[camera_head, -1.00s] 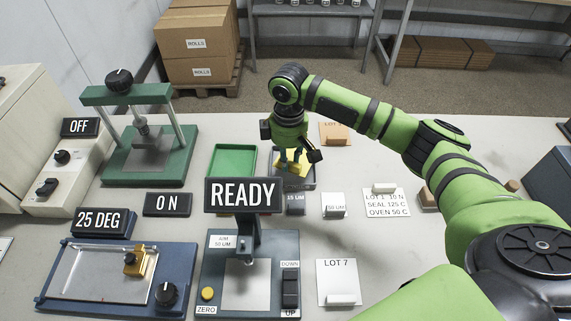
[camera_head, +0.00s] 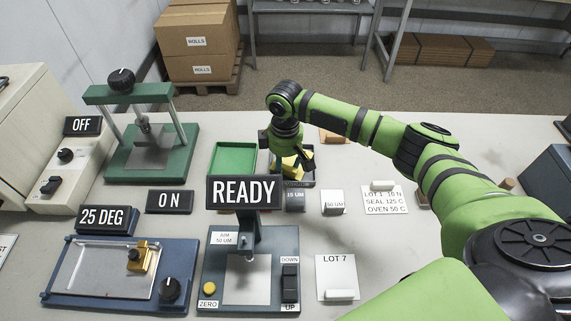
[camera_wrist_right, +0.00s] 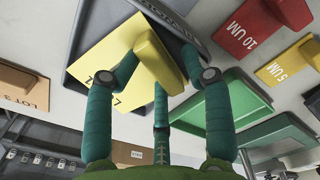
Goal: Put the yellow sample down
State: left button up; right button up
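The yellow sample (camera_head: 306,162) is a flat yellow card with a raised yellow block. It is at the dark grey tray (camera_head: 300,184), beyond the READY display, and partly hidden by my right gripper (camera_head: 293,158). In the right wrist view the yellow sample (camera_wrist_right: 97,63) shows dark lettering, and the fingers of my right gripper (camera_wrist_right: 160,62) are closed around its block. The card overlaps the dark grey tray (camera_wrist_right: 192,28) there; I cannot tell whether it rests on the tray floor. My left gripper is not in view.
An empty green tray (camera_head: 233,158) stands left of the grey tray. Labelled blocks (camera_head: 333,202) and a LOT 7 card (camera_head: 336,275) lie nearer. The READY gauge (camera_head: 243,192) stands in front.

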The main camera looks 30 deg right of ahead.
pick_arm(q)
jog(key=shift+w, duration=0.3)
pick_arm(e)
jog(key=shift+s+f, duration=0.25)
jog(key=shift+f, duration=0.1)
jog(key=shift+r, duration=0.2)
pick_arm(q)
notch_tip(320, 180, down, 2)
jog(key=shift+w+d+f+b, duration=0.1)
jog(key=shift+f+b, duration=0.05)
jog(key=shift+b, duration=0.95)
pick_arm(e)
notch_tip(320, 180, up, 12)
jog(key=shift+w, duration=0.3)
